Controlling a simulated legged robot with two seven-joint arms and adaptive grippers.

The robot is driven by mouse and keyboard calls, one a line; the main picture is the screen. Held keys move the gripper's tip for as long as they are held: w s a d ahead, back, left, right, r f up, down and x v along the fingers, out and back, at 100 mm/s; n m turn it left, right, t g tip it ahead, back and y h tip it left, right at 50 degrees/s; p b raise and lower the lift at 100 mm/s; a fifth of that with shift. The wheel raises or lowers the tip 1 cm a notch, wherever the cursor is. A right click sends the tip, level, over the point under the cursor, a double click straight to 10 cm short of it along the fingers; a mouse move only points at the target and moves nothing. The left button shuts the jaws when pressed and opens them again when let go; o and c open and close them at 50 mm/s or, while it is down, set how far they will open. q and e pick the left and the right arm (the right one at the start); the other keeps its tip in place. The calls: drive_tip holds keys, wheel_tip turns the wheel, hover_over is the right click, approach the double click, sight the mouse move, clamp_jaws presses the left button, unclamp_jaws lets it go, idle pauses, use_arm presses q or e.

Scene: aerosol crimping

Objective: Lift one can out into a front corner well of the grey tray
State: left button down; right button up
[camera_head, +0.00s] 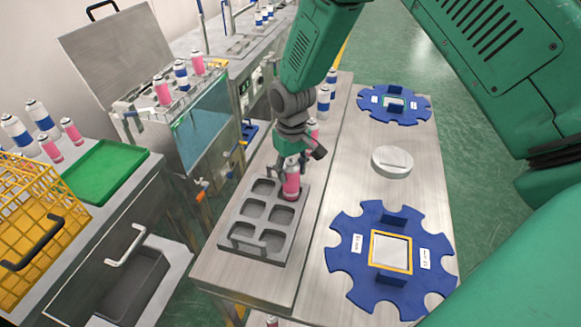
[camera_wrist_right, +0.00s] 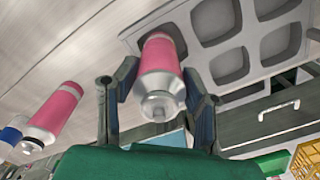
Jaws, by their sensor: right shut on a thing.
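The grey tray (camera_head: 222,238) with several square wells lies on the metal table. My right gripper (camera_head: 293,163) is shut on a pink can (camera_head: 291,184) with a silver top, at the tray's far right corner. The can looks upright, and I cannot tell whether its base rests in the far right well or is just above it. In the right wrist view the two fingers of the gripper (camera_wrist_right: 158,88) flank the pink can (camera_wrist_right: 160,58), with tray wells (camera_wrist_right: 215,70) beside it. My left gripper is not in view.
Other pink and blue cans (camera_head: 323,98) stand behind the gripper; a pink one (camera_wrist_right: 55,110) shows in the wrist view. Right of the tray are a blue notched disc (camera_head: 345,245), a round white piece (camera_head: 392,161) and another blue disc (camera_head: 412,118). The near table strip is clear.

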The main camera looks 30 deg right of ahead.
drive_tip(key=shift+a, duration=0.4)
drive_tip(key=shift+d+f, duration=0.1)
drive_tip(key=shift+f, duration=0.1)
drive_tip(key=shift+d+f, duration=0.15)
drive_tip(key=shift+f, duration=0.05)
drive_tip(key=shift+f, duration=0.1)
drive_tip(key=o, duration=1)
drive_tip(key=shift+a, duration=0.2)
drive_tip(key=shift+c, duration=0.2)
drive_tip(key=shift+o, duration=1.2)
drive_tip(key=shift+f, duration=0.1)
drive_tip(key=shift+d, duration=0.1)
